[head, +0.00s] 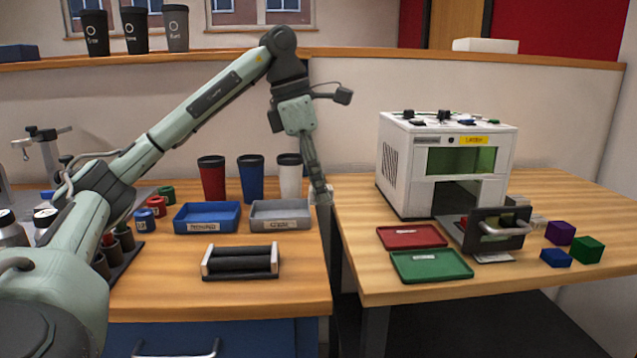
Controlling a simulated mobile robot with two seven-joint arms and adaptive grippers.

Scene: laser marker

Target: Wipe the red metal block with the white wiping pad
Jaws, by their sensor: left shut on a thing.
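My left arm comes in from the left and bends down at the back middle. Its gripper (319,188) points down over the gap between the two tables, shut on a small pale thing at its tips. This looks like the white wiping pad (322,197), though it is small and partly hidden by the fingers. A purple block (560,232), a green block (587,249) and a blue block (556,257) sit at the right of the right table. My right gripper is not in view.
The left table holds a blue tray (207,218), a grey tray (280,215), tumblers and a black roller stand (241,262).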

